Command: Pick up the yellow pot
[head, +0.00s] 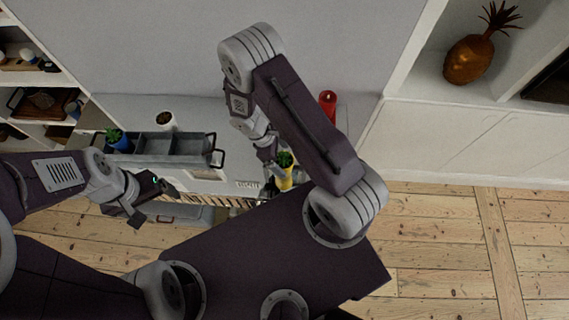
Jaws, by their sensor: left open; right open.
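The yellow pot (286,182) stands on the white surface near the middle of the head view, with a green plant (285,159) in it. My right arm partly hides it. My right gripper (273,179) is open, pointing down right beside the pot's left side. I cannot tell whether a finger touches the pot. My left gripper (153,203) is open and empty, to the left and in front of the grey tray.
A grey compartment tray (180,146) with dark handles lies left of the pot. A blue pot (117,139) and a white pot (166,121) are at the tray. A red candle (327,103) stands behind the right arm. Floorboards (440,240) at right are clear.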

